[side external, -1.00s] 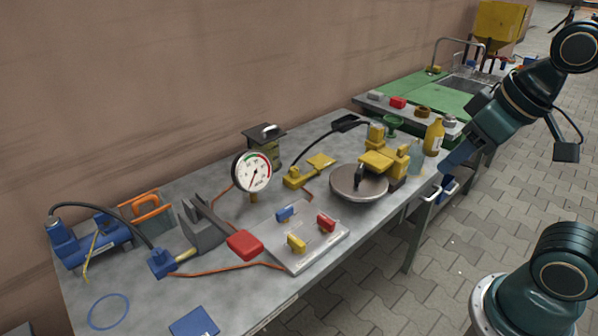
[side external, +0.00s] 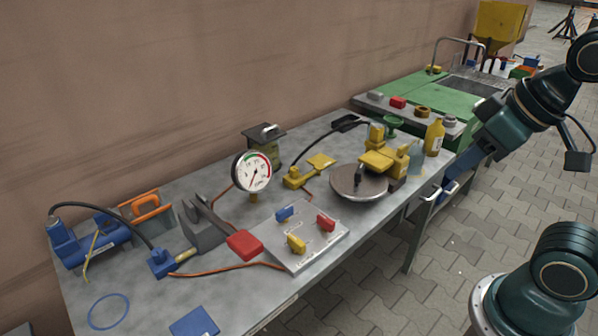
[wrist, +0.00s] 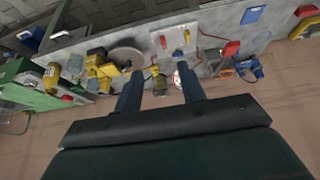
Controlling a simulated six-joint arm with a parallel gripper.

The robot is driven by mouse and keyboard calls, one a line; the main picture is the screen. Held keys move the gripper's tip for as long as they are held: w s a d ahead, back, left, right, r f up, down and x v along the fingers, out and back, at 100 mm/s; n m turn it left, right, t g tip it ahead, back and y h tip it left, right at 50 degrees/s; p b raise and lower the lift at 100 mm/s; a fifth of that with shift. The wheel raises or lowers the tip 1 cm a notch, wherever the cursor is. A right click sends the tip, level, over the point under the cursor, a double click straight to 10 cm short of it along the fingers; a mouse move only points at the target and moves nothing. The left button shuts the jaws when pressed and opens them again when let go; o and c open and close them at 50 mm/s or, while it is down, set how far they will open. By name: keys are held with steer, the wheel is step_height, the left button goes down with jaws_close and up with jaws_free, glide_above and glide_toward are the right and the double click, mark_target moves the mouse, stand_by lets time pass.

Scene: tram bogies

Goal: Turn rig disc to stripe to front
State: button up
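The rig disc (side external: 359,184) is a round, flat grey metal plate on the bench, beside the yellow rig (side external: 385,160). I cannot make out a stripe clearly. The disc also shows in the wrist view (wrist: 127,54), beyond my left finger. My gripper (wrist: 159,71) has two blue fingers spread well apart, with nothing held between them. In the side view my gripper (side external: 460,168) is at the bench's right front edge, to the right of the disc and apart from it.
A yellow bottle (side external: 434,138) stands between the rig and my gripper. A plate with coloured blocks (side external: 300,248) lies left of the disc, with a dial gauge (side external: 251,172) behind it. A green bench (side external: 425,92) adjoins behind. The aisle floor (side external: 400,305) in front is clear.

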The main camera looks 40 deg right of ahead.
steer(key=w, duration=0.1)
steer(key=m+g, duration=0.6)
steer(key=m, duration=0.7)
glide_above(360, 168)
step_height(360, 168, down, 14)
steer(key=shift+s, duration=0.1)
steer(key=shift+f, duration=0.15)
step_height(360, 168, down, 14)
steer(key=shift+r, duration=0.25)
